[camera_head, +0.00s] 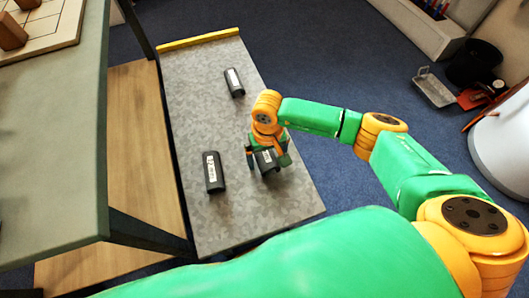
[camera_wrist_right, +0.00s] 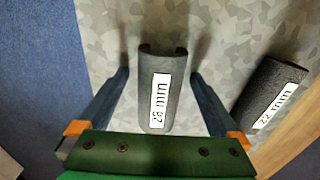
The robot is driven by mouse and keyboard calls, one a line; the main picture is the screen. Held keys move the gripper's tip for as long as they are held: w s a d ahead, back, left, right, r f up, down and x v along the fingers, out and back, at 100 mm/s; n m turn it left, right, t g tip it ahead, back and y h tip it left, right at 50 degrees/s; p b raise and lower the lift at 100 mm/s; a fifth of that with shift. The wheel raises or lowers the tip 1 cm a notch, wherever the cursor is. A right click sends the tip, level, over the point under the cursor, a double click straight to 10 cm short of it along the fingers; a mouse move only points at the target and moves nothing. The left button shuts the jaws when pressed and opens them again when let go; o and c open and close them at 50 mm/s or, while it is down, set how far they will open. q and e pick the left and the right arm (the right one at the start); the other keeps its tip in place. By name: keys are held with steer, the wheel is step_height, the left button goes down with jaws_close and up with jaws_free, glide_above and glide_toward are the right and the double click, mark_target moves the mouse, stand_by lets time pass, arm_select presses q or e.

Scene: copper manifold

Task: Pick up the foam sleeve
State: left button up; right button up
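Three dark foam sleeves with white labels lie on the grey mottled board. One, marked 28 mm (camera_wrist_right: 160,92), lies between the fingers of my right gripper (camera_wrist_right: 159,76); this sleeve is also partly visible in the head view (camera_head: 266,160). My right gripper (camera_head: 269,157) is open, pointing down, with a gap on each side of the sleeve. A sleeve marked 22 mm (camera_wrist_right: 268,95) lies right of it in the wrist view, and left of it in the head view (camera_head: 213,173). A third sleeve (camera_head: 234,83) lies farther back. My left gripper is not in view.
The grey board (camera_head: 240,215) has a yellow strip (camera_head: 198,39) along its far edge. A green-topped table (camera_head: 55,130) and a wooden shelf (camera_head: 140,140) stand left.

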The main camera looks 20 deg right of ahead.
steer(key=c, duration=1.3)
